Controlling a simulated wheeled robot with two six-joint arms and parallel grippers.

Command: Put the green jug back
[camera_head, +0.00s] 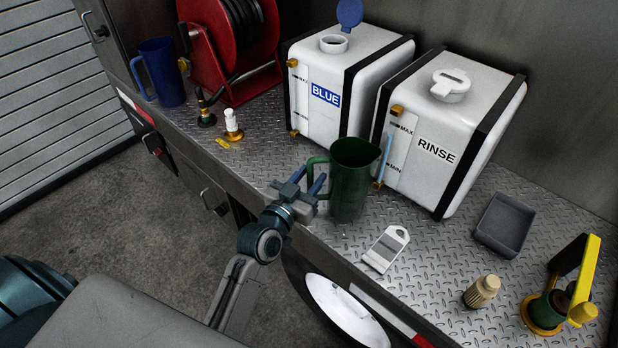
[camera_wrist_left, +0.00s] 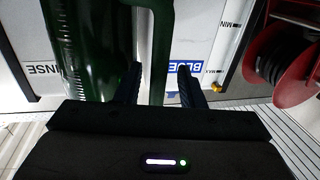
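The green jug (camera_head: 352,175) stands upright on the metal deck in front of the two white tanks, its handle (camera_head: 312,172) facing left. My left gripper (camera_head: 309,183) is at the handle, near the deck's front edge. In the left wrist view, the handle (camera_wrist_left: 160,50) passes between the two open fingertips (camera_wrist_left: 160,82), with a small gap on each side. The jug's body (camera_wrist_left: 92,45) is left of the fingers there. My right gripper is in neither view.
Behind the jug stand the BLUE tank (camera_head: 325,120), its blue cap open, and the RINSE tank (camera_head: 440,175). A blue jug (camera_head: 165,75) and a red hose reel (camera_head: 222,40) are left. A white scraper-like tool (camera_head: 385,250), grey tray (camera_head: 504,225) and yellow-handled valve (camera_head: 583,280) are right.

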